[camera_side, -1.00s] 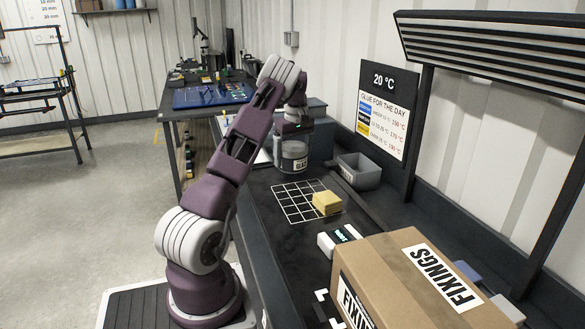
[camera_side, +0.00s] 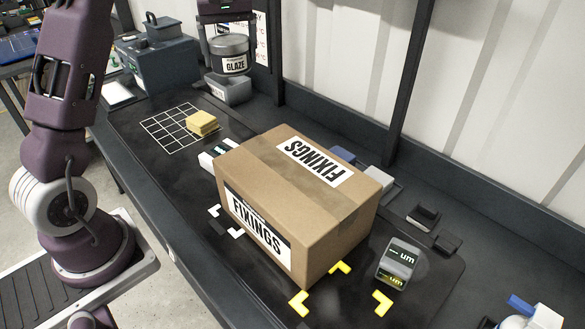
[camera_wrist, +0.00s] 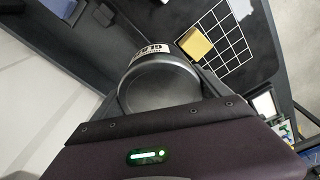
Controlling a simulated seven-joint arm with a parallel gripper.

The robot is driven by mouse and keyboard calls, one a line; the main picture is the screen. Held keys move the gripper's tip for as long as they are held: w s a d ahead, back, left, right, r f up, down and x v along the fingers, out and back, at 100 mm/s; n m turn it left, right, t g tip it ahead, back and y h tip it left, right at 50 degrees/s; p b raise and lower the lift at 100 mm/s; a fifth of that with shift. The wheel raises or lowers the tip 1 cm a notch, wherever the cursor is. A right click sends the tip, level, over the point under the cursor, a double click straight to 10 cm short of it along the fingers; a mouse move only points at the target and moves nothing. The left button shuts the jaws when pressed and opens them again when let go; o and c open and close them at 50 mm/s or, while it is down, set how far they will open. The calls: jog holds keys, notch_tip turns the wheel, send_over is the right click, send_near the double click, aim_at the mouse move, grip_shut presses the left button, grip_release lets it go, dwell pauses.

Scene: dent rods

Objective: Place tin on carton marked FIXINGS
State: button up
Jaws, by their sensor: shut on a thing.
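The tin (camera_side: 234,62), a dark grey round can with a white GLAZE label, is held upright in my gripper (camera_side: 230,43) at the top of the side view. It appears raised above the bench, in front of the small grey bin. In the wrist view the tin's lid (camera_wrist: 160,92) fills the middle, and its label faces the grid. The fingertips are largely hidden there. The carton (camera_side: 300,200) is a closed brown box with FIXINGS labels on its top and front side. Its top is bare, and my gripper is well behind and left of it.
A yellow block (camera_side: 202,123) sits on a white grid (camera_side: 172,127). A white-and-black device (camera_side: 218,155) lies beside the carton's left end. A small grey bin (camera_side: 228,89) stands at the back, and a grey display unit (camera_side: 397,262) stands right of the carton. Yellow corner marks (camera_side: 299,303) lie in front.

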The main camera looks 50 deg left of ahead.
jog(key=s+d+r+m, duration=0.1)
jog(key=d+r+m, duration=0.15)
jog(key=d, duration=0.65)
jog(key=s+d+r+m, duration=0.15)
jog(key=d+m, duration=0.25)
jog(key=d, duration=0.6)
notch_tip(320, 180, up, 3)
jog(key=m+h, duration=0.1)
jog(key=m, duration=0.6)
send_over(297, 170)
jog(key=shift+m+t, duration=0.25)
jog(key=shift+t, duration=0.15)
jog(key=f, duration=1)
jog(key=shift+s+f, duration=0.15)
jog(key=shift+s, duration=0.15)
jog(key=o, duration=1.6)
jog(key=shift+f, duration=0.1)
jog(key=shift+c, duration=0.2)
